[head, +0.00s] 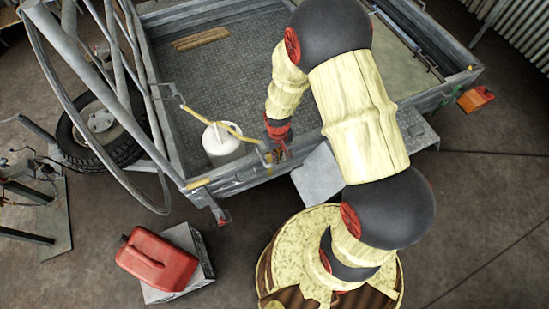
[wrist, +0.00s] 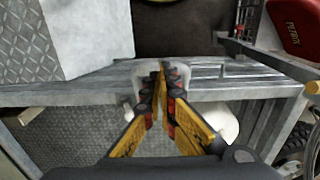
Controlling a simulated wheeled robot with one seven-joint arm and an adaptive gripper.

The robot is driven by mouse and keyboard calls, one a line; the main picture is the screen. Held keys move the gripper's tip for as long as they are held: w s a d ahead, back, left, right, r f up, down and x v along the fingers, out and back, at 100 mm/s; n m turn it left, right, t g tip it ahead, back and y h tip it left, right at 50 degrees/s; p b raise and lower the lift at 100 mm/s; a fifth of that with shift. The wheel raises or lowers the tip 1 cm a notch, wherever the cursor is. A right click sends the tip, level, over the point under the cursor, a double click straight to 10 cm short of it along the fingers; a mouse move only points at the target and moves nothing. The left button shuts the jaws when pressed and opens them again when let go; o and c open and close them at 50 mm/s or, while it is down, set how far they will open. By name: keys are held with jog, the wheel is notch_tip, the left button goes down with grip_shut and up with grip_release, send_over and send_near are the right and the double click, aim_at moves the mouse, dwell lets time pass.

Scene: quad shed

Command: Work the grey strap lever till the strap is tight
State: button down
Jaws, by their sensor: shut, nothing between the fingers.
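My gripper (wrist: 161,100) is shut and empty at the top of the trailer's side wall, its fingers pointing down over the rail. A pale grey bracket-like piece (wrist: 186,75), seemingly the strap lever, shows on both sides of the fingertips in the wrist view; the fingers hide its middle. I cannot tell whether they touch it. The yellow strap (head: 206,117) runs from a hook at the left wall across the white canister (head: 222,147) to the rail by my gripper. The canister stands upright inside the trailer and shows partly in the wrist view (wrist: 222,121). Strap tension cannot be told.
The grey trailer (head: 255,180) has a chequer-plate bed with wooden planks (head: 201,39) in it. A red petrol can (head: 157,261) sits on a grey block (head: 203,262) at lower left. A spare wheel (head: 97,122) and tube frame stand left.

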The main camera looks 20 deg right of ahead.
notch_tip(320, 180, up, 6)
jog(key=p, duration=0.3)
jog(key=shift+f+p, duration=0.15)
jog(key=shift+p, duration=0.25)
jog(key=s+r+g, duration=0.2)
jog(key=s, duration=0.4)
jog(key=s+r+t+b, duration=0.3)
jog(key=s+r+b, duration=0.1)
jog(key=r, duration=1)
jog(key=s+r+t+b, duration=0.3)
jog(key=r+b, duration=0.3)
jog(key=r, duration=0.8)
jog(key=shift+s+a+t, duration=0.3)
jog(key=shift+s+t, duration=0.05)
jog(key=shift+t, duration=0.45)
